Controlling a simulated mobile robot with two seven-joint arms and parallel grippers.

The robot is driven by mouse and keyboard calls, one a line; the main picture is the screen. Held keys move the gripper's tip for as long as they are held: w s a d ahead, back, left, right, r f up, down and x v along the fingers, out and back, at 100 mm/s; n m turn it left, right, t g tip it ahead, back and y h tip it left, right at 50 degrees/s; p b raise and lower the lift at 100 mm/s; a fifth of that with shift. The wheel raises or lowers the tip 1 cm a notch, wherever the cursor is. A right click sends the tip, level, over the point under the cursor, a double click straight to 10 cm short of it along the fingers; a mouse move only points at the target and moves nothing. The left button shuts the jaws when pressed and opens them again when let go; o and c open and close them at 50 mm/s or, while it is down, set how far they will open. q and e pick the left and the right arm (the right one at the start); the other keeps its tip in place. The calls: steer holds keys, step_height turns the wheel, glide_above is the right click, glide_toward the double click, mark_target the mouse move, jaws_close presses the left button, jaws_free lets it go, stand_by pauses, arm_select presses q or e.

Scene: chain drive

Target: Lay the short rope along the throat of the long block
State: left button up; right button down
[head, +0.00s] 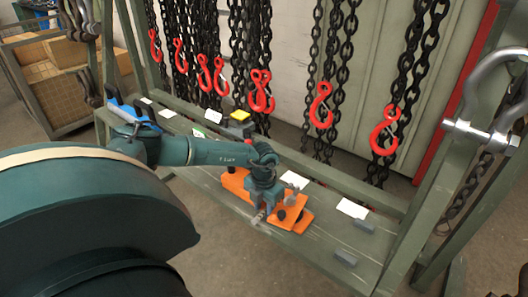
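A long orange block (235,183) lies on the green bench, partly hidden under my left arm and gripper. Its throat cannot be made out from here. My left gripper (262,212) points down over the orange block, at its right part. Whether its fingers are open or shut is too small to tell. A small pale piece shows at the fingers, and I cannot tell whether it is a rope end or part of the gripper. No short rope can be made out clearly. My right gripper is out of view.
Black chains with red hooks (321,106) hang behind the bench (318,247). White cards (352,208) and small grey blocks (345,258) lie on it. A yellow-topped piece (240,115) and a blue-handled tool (146,112) are farther left. A large shackle (487,130) hangs at the right post.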

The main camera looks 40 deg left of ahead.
arm_select(q)
steer(key=shift+d, duration=0.1)
step_height(320, 180, up, 13)
steer(key=shift+b, duration=0.35)
steer(key=shift+r, duration=0.1)
